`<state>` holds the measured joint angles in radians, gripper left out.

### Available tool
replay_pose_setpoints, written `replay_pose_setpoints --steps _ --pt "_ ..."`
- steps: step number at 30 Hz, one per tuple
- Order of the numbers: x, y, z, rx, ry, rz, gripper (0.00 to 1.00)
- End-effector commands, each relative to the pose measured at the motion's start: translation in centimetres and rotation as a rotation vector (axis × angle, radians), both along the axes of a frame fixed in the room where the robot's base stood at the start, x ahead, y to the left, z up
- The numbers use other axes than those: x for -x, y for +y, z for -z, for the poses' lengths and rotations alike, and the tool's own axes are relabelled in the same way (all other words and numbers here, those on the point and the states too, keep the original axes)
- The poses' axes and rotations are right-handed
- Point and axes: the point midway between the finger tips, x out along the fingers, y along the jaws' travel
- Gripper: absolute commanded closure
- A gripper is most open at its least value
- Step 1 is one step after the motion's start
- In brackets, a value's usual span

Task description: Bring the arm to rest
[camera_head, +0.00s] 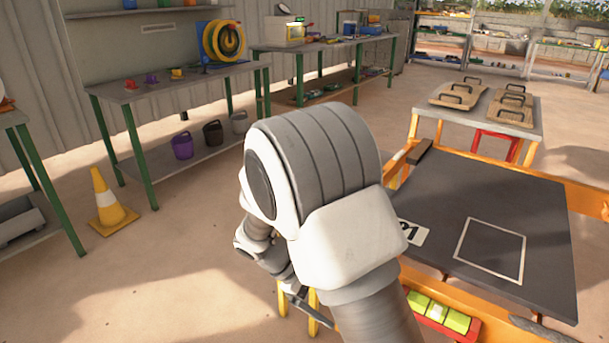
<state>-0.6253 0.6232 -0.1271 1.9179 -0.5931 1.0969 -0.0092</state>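My own white and grey arm fills the middle of the view, with its large elbow part in front. The far links run down behind it, and the dark end of the arm, my gripper (305,298), shows only in part low in the picture. Yellow upright bars stand right by it, and I cannot tell whether they belong to the gripper. The fingertips are not clear, so I cannot tell whether it is open or shut. I see nothing clearly held.
A dark-topped orange table (430,190) with a white square outline stands close at the right. A red tray (440,316) with yellow-green blocks is at its front. A traffic cone (108,205) stands on the floor at the left. Green-legged benches (180,85) line the wall. Floor at lower left is clear.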

Motion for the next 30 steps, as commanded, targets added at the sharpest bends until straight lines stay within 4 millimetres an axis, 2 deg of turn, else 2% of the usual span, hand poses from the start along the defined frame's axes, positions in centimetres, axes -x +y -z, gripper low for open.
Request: replay_pose_setpoints --steps 1,3,15,24,30 --pt "0.3 -0.6 -1.6 -0.044 -0.026 0.042 0.06" --pt "0.8 -1.3 -3.4 -0.1 -0.058 0.096 0.06" --pt "5.3 -5.0 -12.6 -0.409 -0.272 0.369 0.06" --pt "9.8 -7.0 -17.7 -0.614 -0.469 0.537 0.06" --pt "12.9 -7.9 -20.0 -0.733 -0.611 0.628 0.06"
